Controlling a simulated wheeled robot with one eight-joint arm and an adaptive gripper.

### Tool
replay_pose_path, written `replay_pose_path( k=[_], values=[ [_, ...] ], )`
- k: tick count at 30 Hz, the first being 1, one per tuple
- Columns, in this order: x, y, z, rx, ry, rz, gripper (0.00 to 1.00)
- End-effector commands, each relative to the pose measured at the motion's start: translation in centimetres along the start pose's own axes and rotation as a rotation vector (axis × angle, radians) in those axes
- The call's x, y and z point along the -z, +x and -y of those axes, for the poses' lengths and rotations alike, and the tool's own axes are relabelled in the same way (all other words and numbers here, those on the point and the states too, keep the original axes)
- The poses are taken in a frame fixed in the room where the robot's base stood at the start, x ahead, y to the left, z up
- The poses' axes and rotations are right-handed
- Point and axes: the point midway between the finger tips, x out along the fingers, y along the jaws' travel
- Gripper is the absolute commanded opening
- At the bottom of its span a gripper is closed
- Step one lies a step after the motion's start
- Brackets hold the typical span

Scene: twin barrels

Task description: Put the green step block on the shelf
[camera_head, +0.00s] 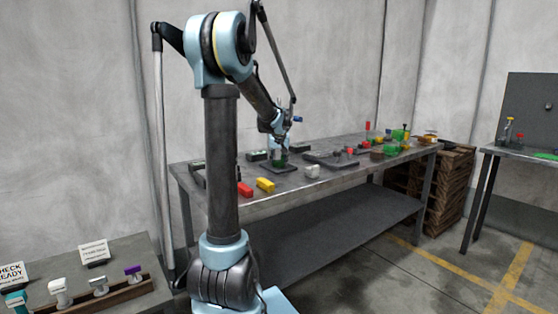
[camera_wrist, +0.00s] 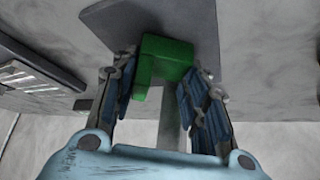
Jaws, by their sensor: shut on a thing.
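The green step block (camera_wrist: 165,55) is between the two fingers of my gripper (camera_wrist: 162,78) in the wrist view. The fingers are shut on it, one on each side. A dark flat plate (camera_wrist: 195,18) shows behind the block; I cannot tell whether they touch. In the head view my gripper (camera_head: 280,147) points down over the left half of the long table, with green (camera_head: 279,158) just below it above a dark square plate (camera_head: 282,168). A broad grey lower shelf (camera_head: 330,235) spans under the table; its visible top is bare.
Wooden crates (camera_head: 447,185) stand beyond. A side table (camera_head: 500,152) is at right, a front bench (camera_head: 110,265) at lower left.

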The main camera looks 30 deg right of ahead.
Motion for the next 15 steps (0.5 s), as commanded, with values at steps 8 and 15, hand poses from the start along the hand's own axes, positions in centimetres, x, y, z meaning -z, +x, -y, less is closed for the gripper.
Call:
replay_pose_path(
  k=[8, 15],
  values=[
    [-0.05, 0.08, -0.38, -0.002, 0.004, 0.000, 0.61],
    [-0.11, 0.14, -0.53, -0.003, 0.005, 0.000, 0.61]
  ],
)
